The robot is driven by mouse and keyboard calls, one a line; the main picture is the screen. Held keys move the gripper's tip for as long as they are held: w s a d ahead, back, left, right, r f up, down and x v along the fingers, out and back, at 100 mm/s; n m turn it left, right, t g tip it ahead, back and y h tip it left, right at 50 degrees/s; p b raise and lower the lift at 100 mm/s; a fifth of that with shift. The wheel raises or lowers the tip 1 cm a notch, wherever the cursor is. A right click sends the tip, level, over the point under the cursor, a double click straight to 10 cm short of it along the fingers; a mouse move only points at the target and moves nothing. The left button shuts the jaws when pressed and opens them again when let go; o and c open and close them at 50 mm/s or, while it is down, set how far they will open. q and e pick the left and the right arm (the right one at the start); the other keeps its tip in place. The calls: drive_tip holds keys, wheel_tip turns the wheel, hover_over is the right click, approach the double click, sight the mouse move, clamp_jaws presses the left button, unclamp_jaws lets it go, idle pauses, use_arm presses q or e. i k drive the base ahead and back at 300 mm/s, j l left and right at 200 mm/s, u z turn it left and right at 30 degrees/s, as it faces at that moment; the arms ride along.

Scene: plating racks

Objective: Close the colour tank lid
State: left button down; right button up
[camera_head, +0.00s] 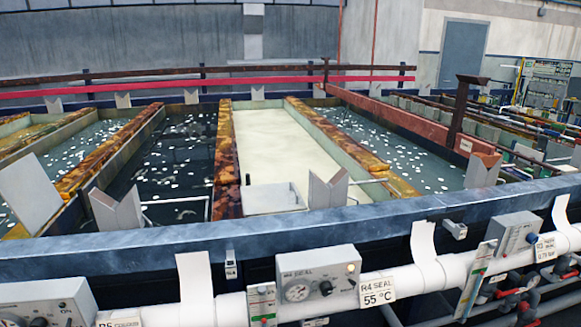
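A row of open tanks lies beyond the blue front rail. A dark-liquid tank (178,165) with white flecks is left of centre. A tank with a smooth cream surface (272,150) is in the middle; I cannot tell whether this is a cover or liquid. A light grey flat panel (29,190) stands tilted at the left. A small grey plate (273,198) sits at the front of the cream tank. No readable label says colour; the R5 label (119,320) at the bottom left is cut off. Neither gripper is in view.
A blue rail (330,215) crosses the front. Control boxes, including one near the R4 SEAL 55 °C label (377,288), and a white pipe (430,280) run below it. Grey V-shaped brackets (118,210) stand along the tank fronts. A red bar (150,90) spans the back.

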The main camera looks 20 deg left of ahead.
sight(25, 187)
drive_tip(key=k+j, duration=0.2)
drive_tip(key=j, duration=0.25)
drive_tip(key=k+j+u, duration=0.1)
drive_tip(key=j, duration=0.3)
drive_tip(key=k+j, duration=0.2)
drive_tip(key=j, duration=0.25)
drive_tip(key=k+j+u, duration=0.1)
drive_tip(key=j, duration=0.35)
drive_tip(key=k+j, duration=0.25)
drive_tip(key=j, duration=0.25)
drive_tip(key=k+j+u, duration=0.1)
drive_tip(key=j, duration=0.35)
drive_tip(key=k+j, duration=0.15)
drive_tip(key=j, duration=0.3)
drive_tip(key=k+j+u, duration=0.1)
drive_tip(key=j, duration=0.35)
drive_tip(key=k, duration=0.05)
